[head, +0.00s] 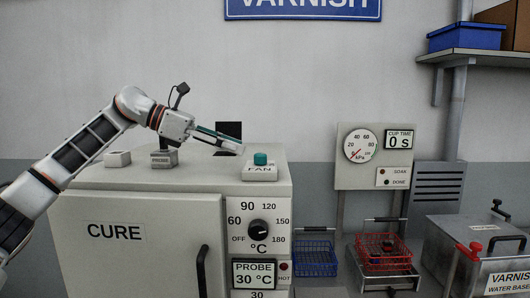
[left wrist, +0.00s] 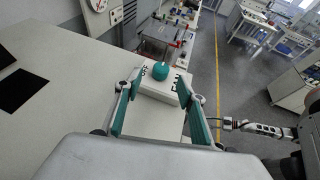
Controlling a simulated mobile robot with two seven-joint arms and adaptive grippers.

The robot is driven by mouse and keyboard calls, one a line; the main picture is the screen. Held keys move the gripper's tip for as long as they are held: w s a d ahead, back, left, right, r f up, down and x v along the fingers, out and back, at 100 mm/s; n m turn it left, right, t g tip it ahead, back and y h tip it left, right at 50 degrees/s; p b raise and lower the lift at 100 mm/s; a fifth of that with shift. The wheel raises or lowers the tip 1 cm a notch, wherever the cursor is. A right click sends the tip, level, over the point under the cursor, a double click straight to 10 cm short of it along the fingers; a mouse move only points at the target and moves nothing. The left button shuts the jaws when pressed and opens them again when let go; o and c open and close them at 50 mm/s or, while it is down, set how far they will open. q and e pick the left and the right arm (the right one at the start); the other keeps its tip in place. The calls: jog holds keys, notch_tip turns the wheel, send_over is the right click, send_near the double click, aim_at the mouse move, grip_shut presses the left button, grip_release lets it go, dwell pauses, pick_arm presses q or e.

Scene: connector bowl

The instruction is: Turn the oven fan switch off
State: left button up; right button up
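The fan switch is a teal knob (head: 260,158) on a white box labelled FAN (head: 260,172), on top of the CURE oven (head: 130,232) near its right edge. The knob also shows in the left wrist view (left wrist: 160,71). My left gripper (head: 238,147) is just left of the knob and slightly above it, apart from it. In the left wrist view its teal fingers (left wrist: 160,84) are spread and empty, with the knob between and beyond their tips. An arm, which seems to be my right one, shows at the right of that view; its gripper's state is unclear.
A PROBE block (head: 164,159) and a small white block (head: 117,158) sit left on the oven top. The oven front has a temperature dial (head: 262,235) and a handle (head: 202,270). A gauge panel (head: 375,157) and wire baskets (head: 385,250) stand to the right.

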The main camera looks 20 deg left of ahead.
aim_at(257, 154)
pick_arm(q)
jog(key=shift+w+d+f, duration=0.1)
jog(key=shift+w+d, duration=0.05)
jog(key=x, duration=0.3)
jog(key=shift+s+d+p, duration=0.25)
jog(key=shift+p, duration=0.05)
jog(key=x, duration=0.2)
jog(key=shift+w+d+f, duration=0.1)
jog(key=shift+w+d, duration=0.1)
jog(key=shift+w+d+f, duration=0.15)
jog(key=shift+w+d, duration=0.05)
jog(key=shift+d, duration=0.05)
jog(key=shift+w+d+f, duration=0.15)
jog(key=shift+d, duration=0.15)
pick_arm(e)
jog(key=shift+s+d+f+g, duration=0.15)
jog(key=shift+s+d+f, duration=0.15)
jog(key=shift+s, duration=0.25)
jog(key=shift+s+d+f+g, duration=0.2)
jog(key=shift+s+f, duration=0.1)
jog(key=shift+s, duration=0.2)
pick_arm(q)
jog(key=c, duration=1.1)
jog(key=shift+c, duration=0.2)
pick_arm(e)
jog(key=shift+s+f, duration=0.1)
jog(key=shift+s, duration=0.1)
